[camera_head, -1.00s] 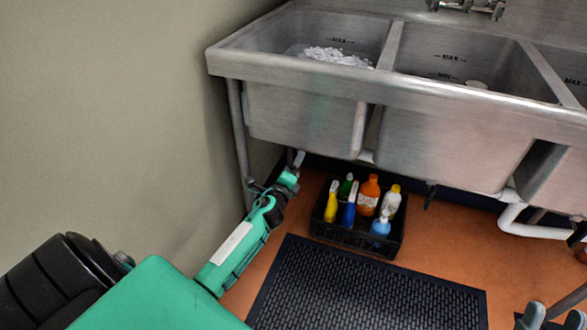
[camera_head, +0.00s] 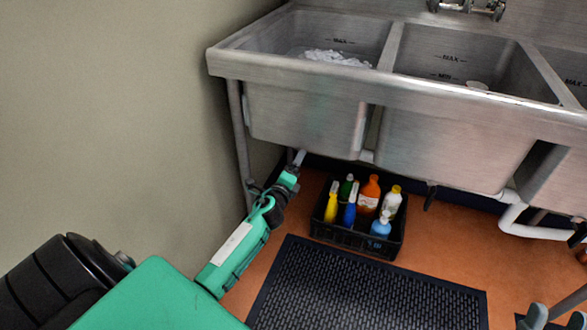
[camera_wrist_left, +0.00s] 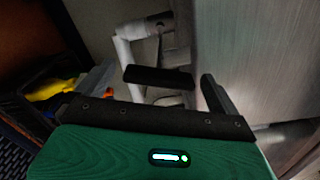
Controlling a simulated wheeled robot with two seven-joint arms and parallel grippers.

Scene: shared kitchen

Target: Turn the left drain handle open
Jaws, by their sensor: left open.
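The left drain handle (camera_wrist_left: 158,76) is a short black bar below the left basin (camera_head: 305,118), seen in the left wrist view in front of a white drain pipe (camera_wrist_left: 126,55). My left gripper (camera_head: 295,163) reaches in under that basin. In the left wrist view its fingers (camera_wrist_left: 157,86) are open, with the handle in the space between them. I cannot tell whether either finger touches it. In the head view the gripper hides most of the handle.
A black crate (camera_head: 345,239) of several cleaning bottles stands on the floor just right of my left gripper. A metal sink leg (camera_head: 240,145) and the wall are close on its left. A black rubber mat (camera_head: 365,290) lies in front. Another black handle (camera_head: 430,195) hangs under the middle basin.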

